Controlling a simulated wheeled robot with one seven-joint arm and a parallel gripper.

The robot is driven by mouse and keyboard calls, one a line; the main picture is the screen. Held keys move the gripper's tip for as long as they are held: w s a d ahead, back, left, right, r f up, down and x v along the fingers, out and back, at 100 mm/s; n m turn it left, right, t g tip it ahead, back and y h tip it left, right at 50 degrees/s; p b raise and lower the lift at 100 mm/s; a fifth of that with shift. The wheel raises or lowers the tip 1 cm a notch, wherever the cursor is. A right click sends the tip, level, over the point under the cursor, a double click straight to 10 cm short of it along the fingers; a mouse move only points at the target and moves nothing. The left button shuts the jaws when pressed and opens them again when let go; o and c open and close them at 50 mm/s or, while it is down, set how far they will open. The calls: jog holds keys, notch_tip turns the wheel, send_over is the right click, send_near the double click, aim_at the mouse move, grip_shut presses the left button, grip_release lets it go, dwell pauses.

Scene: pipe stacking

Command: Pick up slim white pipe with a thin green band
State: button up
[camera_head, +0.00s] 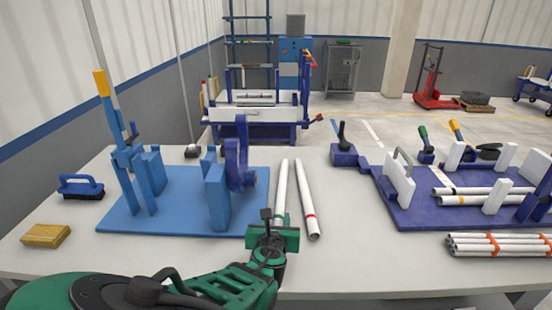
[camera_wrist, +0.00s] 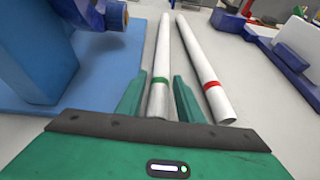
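The slim white pipe with a thin green band (camera_wrist: 162,60) lies on the table, running away from me. It also shows in the head view (camera_head: 282,185), where my gripper hides its near end. My gripper (camera_wrist: 160,95) is open, with one green finger on each side of the pipe's near end, around the green band. Gaps show between the fingers and the pipe. In the head view my gripper (camera_head: 273,222) is low over the middle of the table.
A white pipe with a red band (camera_head: 306,200) lies close on the right, just outside the right finger. A blue fixture (camera_head: 217,195) stands left. A purple rack (camera_head: 420,212) holding pipes and a banded pipe bundle (camera_head: 490,245) are at right. A brush (camera_head: 82,187) and a yellow block (camera_head: 46,235) lie far left.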

aim_at(279, 212)
jog(key=shift+x, duration=2.8)
jog(key=shift+d+r, duration=0.1)
jog(key=shift+r, duration=0.05)
grip_shut()
jog(key=shift+r, duration=0.15)
